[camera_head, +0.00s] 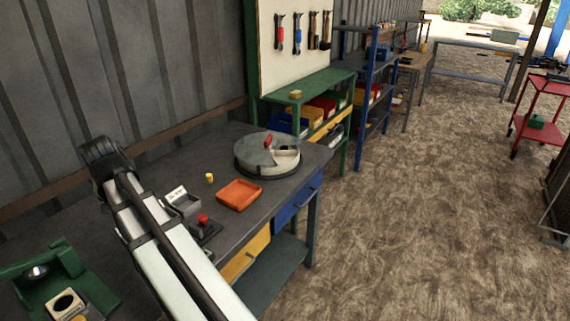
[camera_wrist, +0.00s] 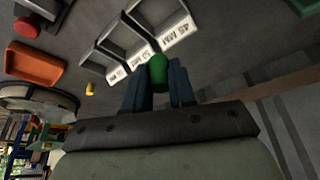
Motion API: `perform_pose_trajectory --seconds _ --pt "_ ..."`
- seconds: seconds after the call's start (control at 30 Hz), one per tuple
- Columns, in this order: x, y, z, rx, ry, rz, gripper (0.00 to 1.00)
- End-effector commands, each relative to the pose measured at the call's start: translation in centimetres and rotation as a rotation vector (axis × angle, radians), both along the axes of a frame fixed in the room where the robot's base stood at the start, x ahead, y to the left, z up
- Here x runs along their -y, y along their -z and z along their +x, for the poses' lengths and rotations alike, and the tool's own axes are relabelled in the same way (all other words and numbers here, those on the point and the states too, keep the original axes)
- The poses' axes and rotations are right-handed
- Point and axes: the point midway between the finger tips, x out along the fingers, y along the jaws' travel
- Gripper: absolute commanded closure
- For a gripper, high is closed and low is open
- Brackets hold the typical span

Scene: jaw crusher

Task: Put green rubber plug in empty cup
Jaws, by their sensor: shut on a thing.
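The green rubber plug (camera_wrist: 158,68) is between the fingertips of my gripper (camera_wrist: 159,84) in the wrist view, its rounded end sticking out past them. My gripper is shut on it, above the grey bench. One grey holder (camera_head: 184,204) also shows in the head view. I cannot tell which thing is the empty cup. In the head view, my arm hides the gripper and plug.
An orange tray (camera_head: 239,195), a small yellow piece (camera_head: 209,178), a red button box (camera_head: 204,228) and a round grey drum with a red handle (camera_head: 251,151) stand on the bench (camera_head: 165,160). A green machine (camera_head: 70,262) is at left. The wall bounds the back.

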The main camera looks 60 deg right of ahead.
Motion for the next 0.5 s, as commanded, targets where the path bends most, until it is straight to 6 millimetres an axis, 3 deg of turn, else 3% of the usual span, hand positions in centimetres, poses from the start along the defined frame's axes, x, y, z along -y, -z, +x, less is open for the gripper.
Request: perform_pose_trajectory --seconds 0.27,0.5 --pt "4.9 0.2 -0.2 0.000 0.077 0.000 1.00" --pt "12.4 0.6 -0.9 -0.001 0.191 0.001 1.00"
